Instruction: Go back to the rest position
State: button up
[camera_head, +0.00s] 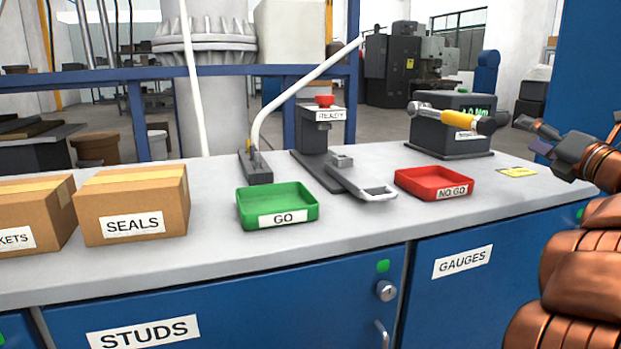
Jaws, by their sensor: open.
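My gripper (534,135) is at the right, above the bench's right end, on my copper-coloured arm. Its dark fingers are apart, with nothing seen between them. To its left is a tool with a yellow handle (458,121) and a metal head, at the front of a black box with a green display (470,103). A small gap shows between the tool's dark end and my fingers in the picture; the depth between them is hard to tell.
The grey bench (350,232) carries a green GO tray (277,204), a red NO GO tray (433,182), a READY press (321,130), a white lever (300,88) and a SEALS carton (132,204). A yellow tag (517,172) lies below my gripper. Blue cabinets (480,300) stand underneath.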

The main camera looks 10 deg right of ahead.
jog(key=s+d+r+m+g+h+p, duration=0.2)
jog(key=d+r+m+h+p, duration=0.1)
jog(key=r+m+h+p, duration=1)
jog(key=s+a+f+m+g+y+p, duration=0.3)
jog(key=s+a+f+m+g+p, duration=0.35)
jog(key=s+a+m+p, duration=0.2)
jog(key=s+a+f+m+g+y+p, duration=0.3)
jog(key=s+a+f+m+g+p, duration=0.4)
jog(key=a, duration=0.3)
jog(key=s+a+f+g+y+p, duration=0.1)
jog(key=s+a+g+y+p, duration=0.3)
jog(key=s+a, duration=1.1)
jog(key=s+g+p, duration=0.1)
jog(key=s+p, duration=0.2)
jog(key=shift+a+f+m+y, duration=0.15)
jog(key=shift+a+m+y, duration=0.15)
jog(key=shift+a+m, duration=0.05)
jog(key=shift+s+g, duration=0.1)
jog(key=shift+g, duration=0.15)
